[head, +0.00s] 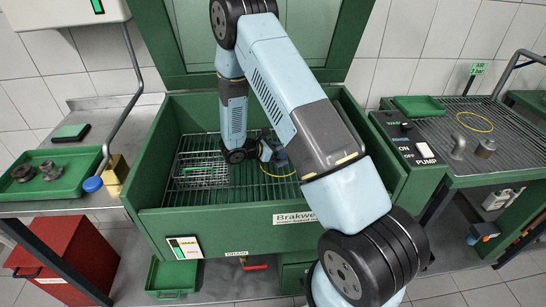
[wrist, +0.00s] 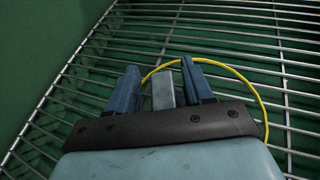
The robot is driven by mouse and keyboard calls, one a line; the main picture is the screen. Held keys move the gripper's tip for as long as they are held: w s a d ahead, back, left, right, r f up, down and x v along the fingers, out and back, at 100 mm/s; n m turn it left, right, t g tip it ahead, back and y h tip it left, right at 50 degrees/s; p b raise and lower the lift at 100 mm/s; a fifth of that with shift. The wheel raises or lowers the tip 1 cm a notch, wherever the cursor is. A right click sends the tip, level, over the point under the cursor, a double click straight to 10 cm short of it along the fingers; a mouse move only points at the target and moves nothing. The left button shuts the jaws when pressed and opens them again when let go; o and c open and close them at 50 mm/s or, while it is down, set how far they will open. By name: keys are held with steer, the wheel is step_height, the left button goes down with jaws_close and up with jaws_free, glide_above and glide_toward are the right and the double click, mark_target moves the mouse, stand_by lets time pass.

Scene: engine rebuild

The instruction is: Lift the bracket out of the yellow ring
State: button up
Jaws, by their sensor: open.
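My gripper (wrist: 160,68) is low over the wire rack inside the green wash basin, with its two blue fingers apart. A grey upright piece, which looks like the bracket (wrist: 163,90), shows between the fingers in the wrist view. I cannot tell whether either finger touches it, and its lower part is hidden by the gripper body. The yellow ring (wrist: 262,106) lies on the rack and curves around the far and right side of the bracket and fingers. In the head view the ring (head: 287,176) shows only partly, beside my gripper (head: 268,152); the arm hides the rest.
The green basin's front wall (head: 220,232) and side walls enclose the rack. A wire basket (head: 202,175) sits at its left. A green tray (head: 75,178) with dark parts stands left.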

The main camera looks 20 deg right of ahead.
steer(key=shift+c, duration=0.5)
jaws_close()
